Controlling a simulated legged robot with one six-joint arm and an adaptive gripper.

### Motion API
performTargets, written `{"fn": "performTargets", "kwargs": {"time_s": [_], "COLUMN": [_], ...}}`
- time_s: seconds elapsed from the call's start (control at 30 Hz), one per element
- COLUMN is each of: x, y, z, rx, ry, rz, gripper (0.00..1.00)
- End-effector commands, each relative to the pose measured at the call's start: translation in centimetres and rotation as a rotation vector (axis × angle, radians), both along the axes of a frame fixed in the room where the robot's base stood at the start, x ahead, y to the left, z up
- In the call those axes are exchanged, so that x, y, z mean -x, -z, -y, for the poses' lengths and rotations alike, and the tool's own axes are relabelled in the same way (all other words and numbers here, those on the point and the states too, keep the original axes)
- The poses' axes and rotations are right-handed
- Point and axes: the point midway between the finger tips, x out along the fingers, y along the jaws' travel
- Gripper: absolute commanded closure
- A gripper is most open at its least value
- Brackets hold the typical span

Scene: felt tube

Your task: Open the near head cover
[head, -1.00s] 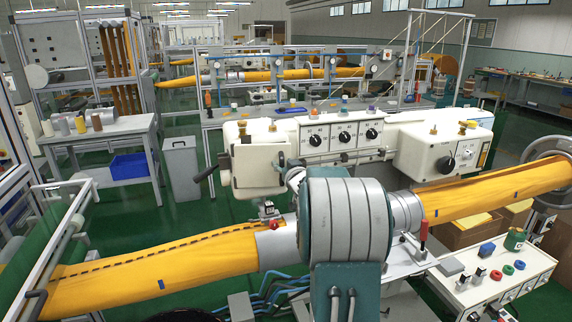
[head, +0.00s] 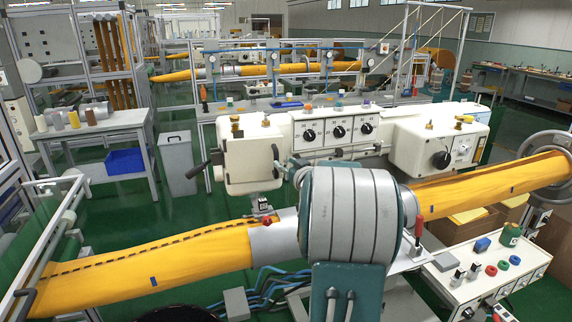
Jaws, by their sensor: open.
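The white sewing machine carries two head boxes. I take the left one to be the near head. Its blocky front cover (head: 250,166) looks shut, with a black-knobbed lever (head: 198,169) at its left side and a brass knob on top. The right head box (head: 437,147) has a black dial on its front and also looks shut.
A long yellow felt tube (head: 140,268) runs through the machine's arm line, left to right. A white control bench (head: 490,270) with small coloured parts stands at the lower right. A grey bin (head: 177,165) and side table (head: 95,133) stand left on open green floor.

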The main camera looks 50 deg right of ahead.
Motion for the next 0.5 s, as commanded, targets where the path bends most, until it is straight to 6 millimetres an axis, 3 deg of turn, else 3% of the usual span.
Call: {"fn": "performTargets", "kwargs": {"time_s": [0.17, 0.23, 0.3, 0.5], "x": [0.0, 0.0, 0.1, 1.0], "y": [0.0, 0.0, 0.0, 0.2], "z": [0.0, 0.0, 0.1, 1.0], "rx": [0.0, -0.002, -0.024, -0.275], "ry": [0.0, 0.0, -0.004, -0.058], "rz": [0.0, 0.001, 0.009, 0.093], "gripper": [0.43, 0.66, 0.97, 1.0]}}
